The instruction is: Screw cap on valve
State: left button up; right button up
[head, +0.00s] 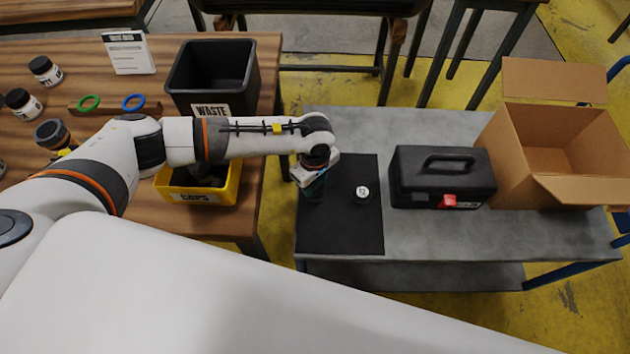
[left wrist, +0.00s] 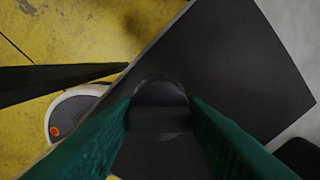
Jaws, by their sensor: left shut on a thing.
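My left gripper (head: 314,192) is over the left part of a black mat (head: 340,232) on the grey table. Its green fingers, also in the left wrist view (left wrist: 160,125), are shut on a dark round thing (left wrist: 160,92) that looks like a black cap. In the head view the gripper hides it. A small round black piece with a white, marked top (head: 362,193) stands on the mat just right of the gripper, apart from it; I cannot tell for sure that it is the valve. My right gripper is not in view.
A yellow bin marked CAPS (head: 195,197) and a black WASTE bin (head: 213,75) stand on the wooden table at left, with several jars. A black toolbox (head: 442,176) and an open cardboard box (head: 560,150) stand right of the mat. The mat's front is clear.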

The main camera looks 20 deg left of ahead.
pick_arm(q)
jog(key=shift+f+b, duration=0.35)
jog(key=shift+b, duration=0.4)
dwell(1.8)
jog(key=shift+s+f, duration=0.3)
jog(key=shift+f, duration=0.05)
dwell(0.4)
jog(key=shift+s+d+f+b, duration=0.2)
jog(key=shift+f+b, duration=0.25)
jog(key=shift+b, duration=0.4)
jog(key=o, duration=1.1)
jog(key=shift+c, duration=0.2)
jog(key=shift+r, duration=0.1)
jog(key=shift+w+r+p, duration=0.2)
jog(key=shift+r+p, duration=0.85)
jog(key=shift+r, duration=0.1)
jog(key=shift+w+a+r+p, duration=0.1)
jog(key=shift+r+p, duration=1)
jog(key=shift+r, duration=0.65)
jog(key=shift+w+a+r+p, duration=0.1)
jog(key=shift+r+p, duration=0.95)
jog(key=shift+r, duration=0.7)
jog(key=shift+f, duration=0.1)
